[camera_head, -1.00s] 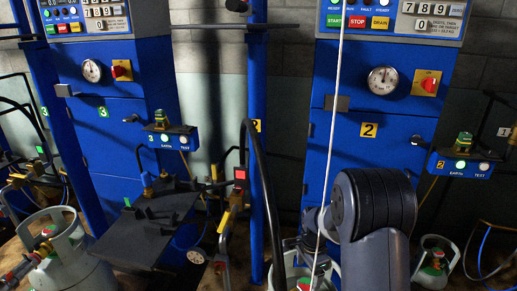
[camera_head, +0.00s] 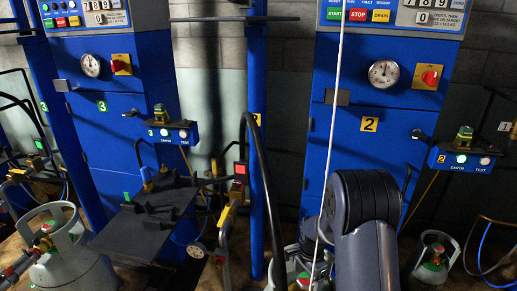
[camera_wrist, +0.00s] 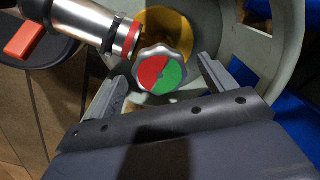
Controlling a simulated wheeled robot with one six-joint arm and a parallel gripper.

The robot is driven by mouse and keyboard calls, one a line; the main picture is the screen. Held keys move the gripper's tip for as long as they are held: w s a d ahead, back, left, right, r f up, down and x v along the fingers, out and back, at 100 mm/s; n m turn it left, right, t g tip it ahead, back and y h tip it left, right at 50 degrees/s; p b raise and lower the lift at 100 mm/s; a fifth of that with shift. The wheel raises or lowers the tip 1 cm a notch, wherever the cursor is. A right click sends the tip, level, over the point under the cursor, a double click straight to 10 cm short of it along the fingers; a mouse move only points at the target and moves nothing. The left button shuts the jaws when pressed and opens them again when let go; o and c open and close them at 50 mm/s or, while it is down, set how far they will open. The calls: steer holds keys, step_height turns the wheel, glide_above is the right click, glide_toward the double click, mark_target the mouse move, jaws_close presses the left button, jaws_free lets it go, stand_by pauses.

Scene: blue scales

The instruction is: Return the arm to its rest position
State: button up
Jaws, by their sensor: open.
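My gripper (camera_wrist: 161,70) is open in the wrist view, with one finger on each side of a round valve knob. The knob (camera_wrist: 160,75) has a red half and a green half, and sits on a grey gas cylinder (camera_wrist: 290,40) with a collar. I see no finger closed on the knob; whether either finger touches it is unclear. In the head view my dark grey arm (camera_head: 362,215) is bent in front of the blue scale marked 2, and it hides my gripper and part of a cylinder.
A metal hose coupling with a red lever (camera_wrist: 25,35) lies close to the knob. Scale 2 (camera_head: 345,150) stands behind my arm. A blue post (camera_head: 257,150) and hanging black hose are left of it. Another cylinder (camera_head: 75,265) stands at the lower left, and a small one (camera_head: 436,262) at right.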

steer(key=n, duration=0.5)
steer(key=shift+n, duration=0.3)
steer(key=n, duration=1.6)
steer(key=shift+n+p, duration=0.4)
steer(key=shift+a, duration=0.1)
